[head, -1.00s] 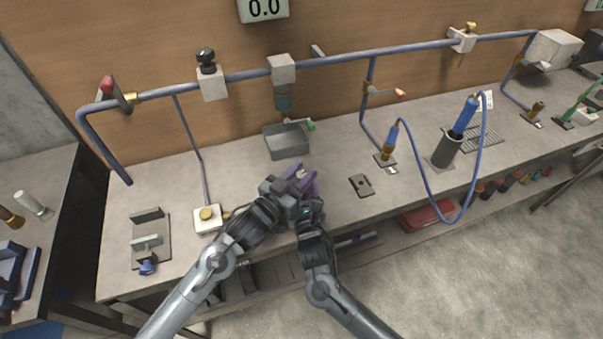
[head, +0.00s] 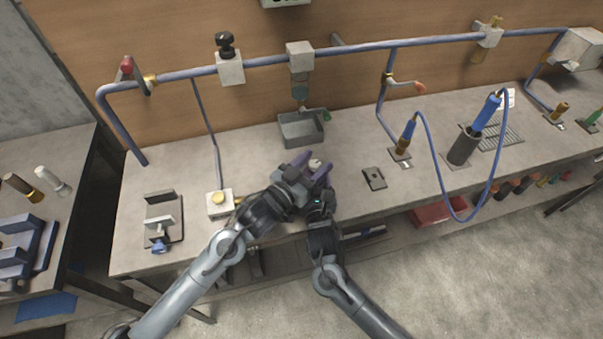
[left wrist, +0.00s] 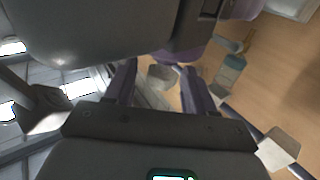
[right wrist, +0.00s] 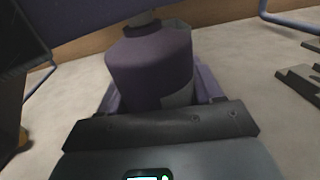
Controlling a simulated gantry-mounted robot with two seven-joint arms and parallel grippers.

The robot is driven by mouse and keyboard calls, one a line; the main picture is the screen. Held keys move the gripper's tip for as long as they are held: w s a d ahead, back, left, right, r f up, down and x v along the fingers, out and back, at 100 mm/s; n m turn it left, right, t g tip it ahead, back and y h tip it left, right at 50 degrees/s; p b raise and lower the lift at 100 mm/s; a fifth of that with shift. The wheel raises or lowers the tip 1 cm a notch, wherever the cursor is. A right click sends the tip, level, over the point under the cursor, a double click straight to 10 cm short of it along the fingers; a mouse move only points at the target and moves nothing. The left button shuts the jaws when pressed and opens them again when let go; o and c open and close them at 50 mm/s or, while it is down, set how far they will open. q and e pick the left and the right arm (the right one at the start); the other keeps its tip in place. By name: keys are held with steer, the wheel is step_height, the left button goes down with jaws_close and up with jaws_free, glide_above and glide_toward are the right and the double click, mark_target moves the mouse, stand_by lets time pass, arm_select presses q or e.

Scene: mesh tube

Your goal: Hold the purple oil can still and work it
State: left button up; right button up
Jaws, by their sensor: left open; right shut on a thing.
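The purple oil can (right wrist: 150,65) stands between the fingers of my right gripper (right wrist: 155,95), which is shut on its body. Its narrower pale neck shows at the top of the right wrist view. In the head view the can is mostly hidden by my grippers; a small pale piece (head: 316,163) shows between two purple fingers. My left gripper (head: 311,168) is open above the bench, over the can. The left wrist view shows its spread fingers (left wrist: 157,85) with a pale block between them; I cannot tell whether it is part of the can. My right gripper (head: 320,200) is beside and below the left one.
A grey tray (head: 301,130) sits behind the grippers under a tap. A small dark plate (head: 374,179) lies to the right. Blue pipe (head: 260,61) runs behind.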

arm_select(q)
steer(key=v, duration=1.1)
steer(key=shift+s+a, duration=0.2)
steer(key=shift+s, duration=0.05)
steer(key=shift+o, duration=0.2)
steer(key=shift+w+a+m+g+h, duration=0.75)
steer(key=shift+w+m+g+h, duration=2.2)
steer(key=shift+g, duration=0.65)
steer(key=x, duration=1.1)
steer(key=shift+d, duration=0.2)
steer(key=c, duration=0.9)
steer(key=shift+f, duration=0.1)
steer(key=shift+c, duration=0.4)
